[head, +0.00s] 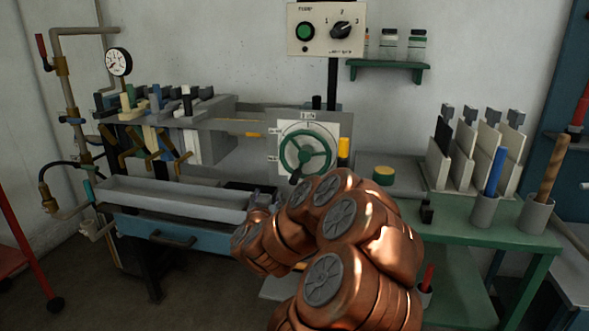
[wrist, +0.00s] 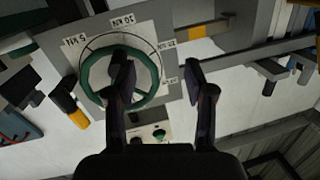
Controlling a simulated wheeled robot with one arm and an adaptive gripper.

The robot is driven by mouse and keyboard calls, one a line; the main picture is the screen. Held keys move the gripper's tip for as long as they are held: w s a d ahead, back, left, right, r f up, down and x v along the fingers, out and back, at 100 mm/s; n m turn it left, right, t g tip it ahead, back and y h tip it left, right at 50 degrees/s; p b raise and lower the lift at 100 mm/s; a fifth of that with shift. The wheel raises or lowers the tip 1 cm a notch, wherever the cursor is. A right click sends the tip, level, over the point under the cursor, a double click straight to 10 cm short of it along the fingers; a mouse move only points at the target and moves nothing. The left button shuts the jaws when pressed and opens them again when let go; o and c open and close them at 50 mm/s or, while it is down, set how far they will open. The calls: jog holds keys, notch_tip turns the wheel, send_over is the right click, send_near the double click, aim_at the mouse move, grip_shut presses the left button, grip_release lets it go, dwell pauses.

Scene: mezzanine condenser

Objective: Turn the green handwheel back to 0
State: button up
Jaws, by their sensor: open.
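The green handwheel (head: 305,148) is mounted on a pale square dial plate (head: 328,130) at the middle of the machine. The wheel (wrist: 86,75) also shows in the wrist view, left of centre, with labels around it on the plate. My gripper (wrist: 160,80) is open in the wrist view. Its left finger overlaps the wheel in the picture, and its right finger lies beyond the plate's right edge. Nothing is between the fingers. I cannot tell whether a finger touches the wheel. The wheel's exact setting is too small to read.
A control box (head: 325,30) with a green button and a selector knob hangs above. A pale trough (head: 175,198) lies to the left. A pressure gauge (head: 118,62) is at far left.

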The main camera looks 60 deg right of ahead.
aim_at(294, 179)
jog(key=s+d, duration=0.1)
jog(key=s+d+r+m+g+h, duration=0.1)
jog(key=s, duration=0.1)
jog(key=s+d+g+h+p, duration=0.1)
jog(key=d, duration=0.1)
jog(key=shift+s+d+r+m, duration=0.1)
jog(key=shift+s+r+m, duration=0.2)
jog(key=shift+r+m, duration=0.1)
jog(key=p+x, duration=0.2)
jog(key=p, duration=0.1)
jog(key=shift+w, duration=0.1)
jog(key=shift+w+d+f+p, duration=0.1)
jog(key=shift+d+p, duration=0.2)
jog(key=shift+d, duration=0.05)
jog(key=shift+x, duration=2.4)
grip_shut()
